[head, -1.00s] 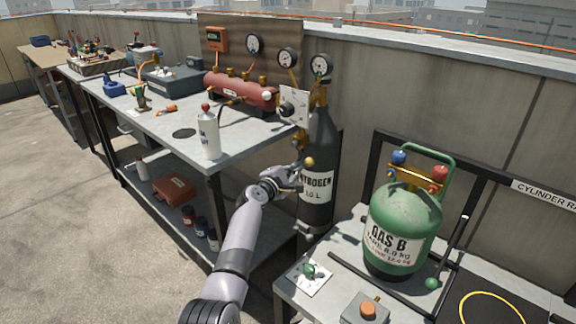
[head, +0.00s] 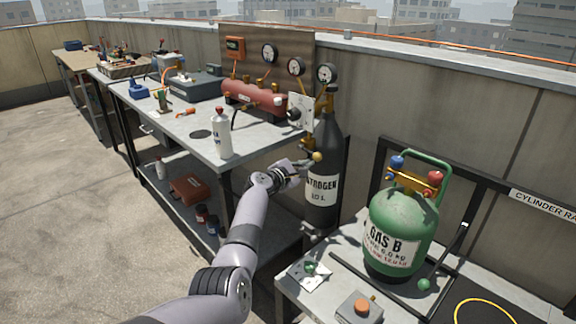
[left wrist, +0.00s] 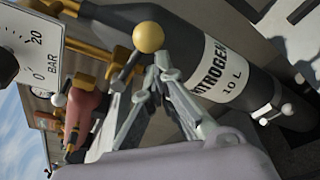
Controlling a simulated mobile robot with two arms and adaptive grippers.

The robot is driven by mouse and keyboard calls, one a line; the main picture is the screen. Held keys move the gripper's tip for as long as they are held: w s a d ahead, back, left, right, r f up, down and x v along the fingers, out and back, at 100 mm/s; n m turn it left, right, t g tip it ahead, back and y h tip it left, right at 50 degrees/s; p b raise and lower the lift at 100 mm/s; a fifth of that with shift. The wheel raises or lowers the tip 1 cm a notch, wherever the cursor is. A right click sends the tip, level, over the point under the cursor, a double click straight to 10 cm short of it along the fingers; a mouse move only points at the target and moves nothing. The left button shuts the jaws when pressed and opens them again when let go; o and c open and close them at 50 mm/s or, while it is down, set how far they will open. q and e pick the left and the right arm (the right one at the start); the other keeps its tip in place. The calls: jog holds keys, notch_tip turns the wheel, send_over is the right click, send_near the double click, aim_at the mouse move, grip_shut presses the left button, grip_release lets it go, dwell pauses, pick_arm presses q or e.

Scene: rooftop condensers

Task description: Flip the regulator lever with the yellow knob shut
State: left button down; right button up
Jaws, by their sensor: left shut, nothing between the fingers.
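The yellow knob (head: 318,157) is at the regulator on the dark nitrogen cylinder (head: 322,215). My left gripper (head: 306,166) is shut and empty beside the knob. In the wrist view its fingertips (left wrist: 158,66) are just below the knob; contact cannot be told. My right gripper is not in view.
The long workbench (head: 262,143) is left of the cylinder, with a white bottle (head: 223,138) near its corner and a red tank (head: 256,98) behind. A green gas cylinder (head: 398,225) stands on the near right table (head: 300,296). A concrete wall (head: 440,120) runs behind.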

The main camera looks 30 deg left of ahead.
pick_arm(q)
jog(key=shift+d, duration=0.1)
jog(key=v, duration=1.2)
dwell(0.4)
dwell(0.4)
